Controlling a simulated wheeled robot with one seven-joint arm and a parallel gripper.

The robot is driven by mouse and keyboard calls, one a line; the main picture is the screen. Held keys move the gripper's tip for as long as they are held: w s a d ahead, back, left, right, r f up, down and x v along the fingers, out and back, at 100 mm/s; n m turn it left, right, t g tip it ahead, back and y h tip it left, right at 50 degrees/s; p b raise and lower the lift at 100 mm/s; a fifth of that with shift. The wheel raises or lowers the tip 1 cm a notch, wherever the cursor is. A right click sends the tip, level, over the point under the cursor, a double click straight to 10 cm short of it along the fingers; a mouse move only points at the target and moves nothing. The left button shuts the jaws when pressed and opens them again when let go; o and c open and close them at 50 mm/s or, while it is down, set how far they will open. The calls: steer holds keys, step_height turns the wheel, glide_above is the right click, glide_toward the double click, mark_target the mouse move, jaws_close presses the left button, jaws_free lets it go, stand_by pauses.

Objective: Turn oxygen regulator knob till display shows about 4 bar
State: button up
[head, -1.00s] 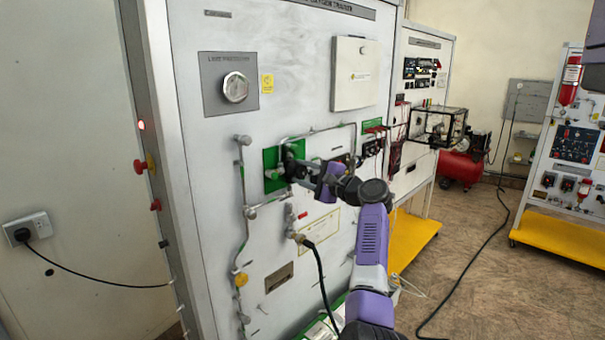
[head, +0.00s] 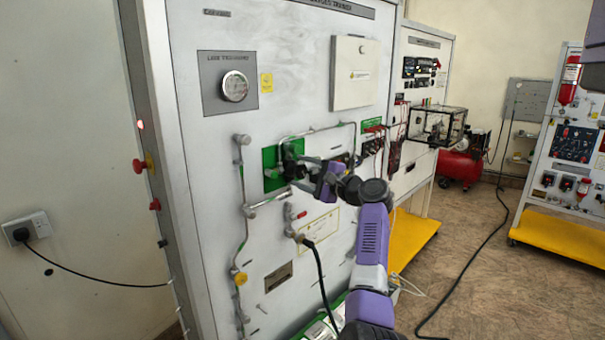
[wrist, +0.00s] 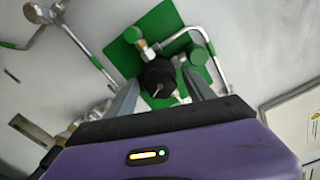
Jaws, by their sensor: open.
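The regulator's black knob (wrist: 160,80) stands in front of a green plate (wrist: 122,55) with metal fittings and green caps. In the head view, the green plate (head: 269,158) is on the white panel and the dark knob (head: 291,160) is partly hidden by my gripper. My gripper (head: 302,174) is open at the knob. In the wrist view, one finger is on each side of the knob; I cannot tell whether either touches it. A round silver gauge (head: 234,88) sits at the panel's upper left; its reading is too small to tell.
Metal pipes (head: 244,215) run along the panel around the regulator. A black hose (head: 318,270) hangs below it. A white box (head: 356,73) juts from the panel above. A clear case (head: 438,125) stands farther right.

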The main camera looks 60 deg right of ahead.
steer(key=b+v, duration=0.2)
steer(key=v, duration=0.5)
steer(key=shift+s, duration=0.3)
steer(key=shift+a, duration=0.1)
